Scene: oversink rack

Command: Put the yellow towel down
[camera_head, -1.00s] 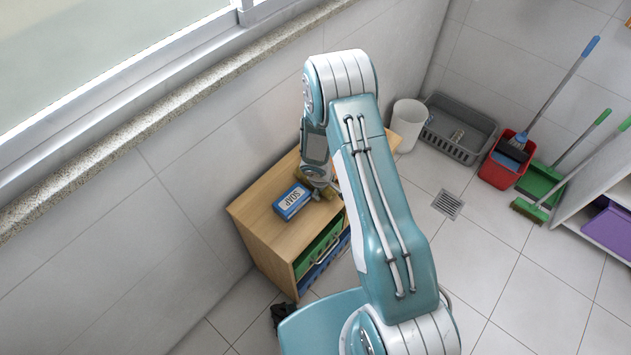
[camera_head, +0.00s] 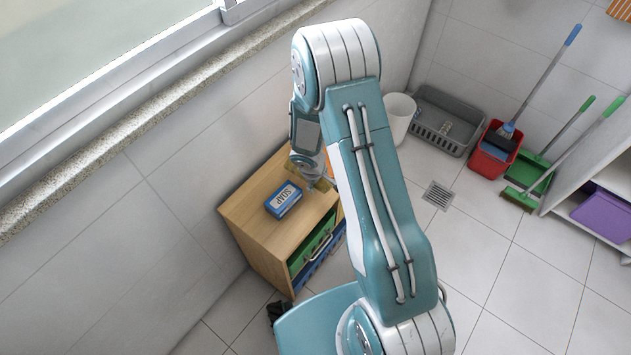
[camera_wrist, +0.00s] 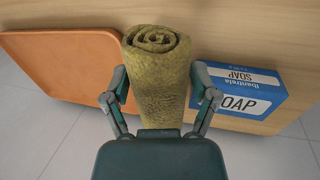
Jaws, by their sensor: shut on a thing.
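The yellow towel (camera_wrist: 155,75) is an olive-yellow roll, with its spiral end showing in the wrist view. My gripper (camera_wrist: 160,88) is shut on it, with one finger on each side of the roll. In the head view my gripper (camera_head: 318,178) is over the wooden cabinet top (camera_head: 255,212), and only a small piece of the towel (camera_head: 323,185) shows there, the rest hidden by my arm. The towel appears to be a little above the cabinet top; the gap is hard to judge.
A blue soap box (camera_head: 284,199) stands close right of the towel in the wrist view (camera_wrist: 240,100). An orange tray (camera_wrist: 65,60) lies close to its left. A white bin (camera_head: 400,115) and grey crate (camera_head: 447,125) stand beyond the cabinet. The wall borders the cabinet's left.

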